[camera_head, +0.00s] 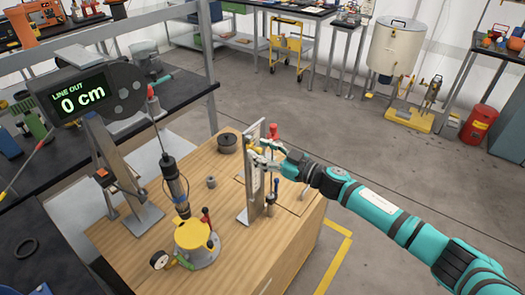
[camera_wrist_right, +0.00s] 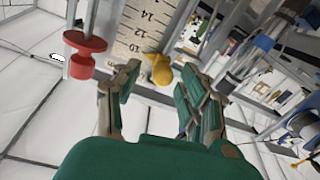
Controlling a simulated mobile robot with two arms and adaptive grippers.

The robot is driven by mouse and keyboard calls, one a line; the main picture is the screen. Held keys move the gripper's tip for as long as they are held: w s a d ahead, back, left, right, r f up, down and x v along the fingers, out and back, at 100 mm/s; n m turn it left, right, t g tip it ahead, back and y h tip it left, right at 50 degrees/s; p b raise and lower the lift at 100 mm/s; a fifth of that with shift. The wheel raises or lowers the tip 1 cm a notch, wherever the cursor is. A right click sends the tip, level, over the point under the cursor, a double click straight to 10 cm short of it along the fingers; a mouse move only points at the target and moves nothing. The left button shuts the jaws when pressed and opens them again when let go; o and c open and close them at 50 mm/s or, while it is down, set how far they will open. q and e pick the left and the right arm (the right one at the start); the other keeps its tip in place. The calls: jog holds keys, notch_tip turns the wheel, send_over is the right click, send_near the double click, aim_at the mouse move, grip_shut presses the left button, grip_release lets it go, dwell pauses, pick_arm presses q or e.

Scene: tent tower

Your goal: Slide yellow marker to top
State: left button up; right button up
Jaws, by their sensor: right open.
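The yellow marker (camera_wrist_right: 162,70) shows in the right wrist view against a white upright scale (camera_wrist_right: 143,25) with printed numbers. It lies just beyond and between the spread fingertips of my right gripper (camera_wrist_right: 158,82), with gaps visible on both sides. In the head view, my right gripper (camera_head: 256,148) is at the upper part of the upright scale stand (camera_head: 254,185) on the wooden bench and hides part of it. A red knob (camera_wrist_right: 86,45) sits on a rod left of the scale in the wrist view. My left gripper is not in view.
A display (camera_head: 82,95) reads "LINE OUT 0 cm". Open floor (camera_head: 385,165) lies right of the bench.

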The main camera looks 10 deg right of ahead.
jog(key=v, duration=1.2)
jog(key=d+f+m+t+h, duration=0.1)
jog(key=d+f+m+h, duration=0.25)
jog(key=f, duration=0.65)
jog(key=d+f+m+t+h, duration=0.15)
jog(key=d+f+h, duration=0.25)
jog(key=f, duration=0.6)
jog(key=s+d+f+m+g+h, duration=0.15)
jog(key=s+f, duration=0.25)
jog(key=f, duration=0.4)
jog(key=s+d+f+m+g+h, duration=0.15)
jog(key=s+f, duration=0.25)
jog(key=f, duration=0.4)
jog(key=s+a+f+g+h, duration=0.1)
jog(key=s+f+g, duration=0.2)
jog(key=s+f, duration=0.4)
jog(key=s+a+f+g+h, duration=0.1)
jog(key=s+f+g, duration=0.3)
jog(key=s, duration=1.6)
jog(key=s+a+f+m+g+h, duration=0.1)
jog(key=s+a+f+g, duration=0.2)
jog(key=s+f, duration=0.7)
jog(key=s, duration=0.4)
jog(key=shift+s+f, duration=0.15)
jog(key=shift+s, duration=0.1)
jog(key=shift+g, duration=0.25)
